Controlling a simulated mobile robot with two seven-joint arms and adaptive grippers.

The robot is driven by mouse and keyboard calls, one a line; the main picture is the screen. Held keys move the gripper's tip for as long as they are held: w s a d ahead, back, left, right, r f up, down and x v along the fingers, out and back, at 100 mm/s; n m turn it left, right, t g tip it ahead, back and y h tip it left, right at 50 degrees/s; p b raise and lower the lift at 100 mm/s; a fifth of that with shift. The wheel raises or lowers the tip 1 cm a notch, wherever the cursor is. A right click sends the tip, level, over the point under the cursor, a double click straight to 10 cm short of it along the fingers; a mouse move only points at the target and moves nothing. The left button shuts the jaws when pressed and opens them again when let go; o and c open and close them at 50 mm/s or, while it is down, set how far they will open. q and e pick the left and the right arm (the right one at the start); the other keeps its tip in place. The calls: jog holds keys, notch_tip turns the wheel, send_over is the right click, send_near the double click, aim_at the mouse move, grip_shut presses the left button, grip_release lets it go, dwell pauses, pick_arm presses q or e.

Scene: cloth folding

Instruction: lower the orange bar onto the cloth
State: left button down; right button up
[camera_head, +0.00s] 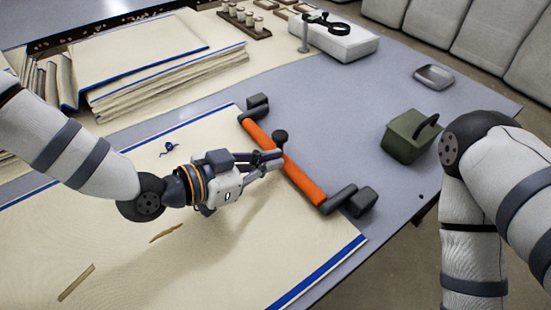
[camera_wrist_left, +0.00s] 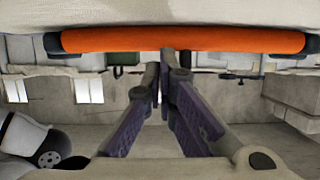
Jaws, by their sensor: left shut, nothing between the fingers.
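The orange bar (camera_head: 303,182) lies slantwise near the right edge of the cream cloth (camera_head: 110,235), with dark arms and blocks at both ends. I cannot tell how high it is over the cloth. In the left wrist view the bar (camera_wrist_left: 185,40) runs across the top. My left gripper (camera_head: 277,158) is shut and empty, its fingertips close to the middle of the bar; whether they touch it I cannot tell. Its fingers also show in the left wrist view (camera_wrist_left: 168,68). My right gripper is out of view; only parts of my right arm show.
A dark knob (camera_head: 280,136) stands beside the bar. A green box (camera_head: 410,137) and a metal tray (camera_head: 434,77) are on the grey table (camera_head: 335,110) at right. Stacked cloths (camera_head: 165,75) lie at the back left. Blue thread (camera_head: 168,149) and scraps lie on the cloth.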

pick_arm(q)
jog(key=v, duration=1)
jog(key=shift+s+a+r, duration=0.1)
jog(key=shift+a, duration=0.1)
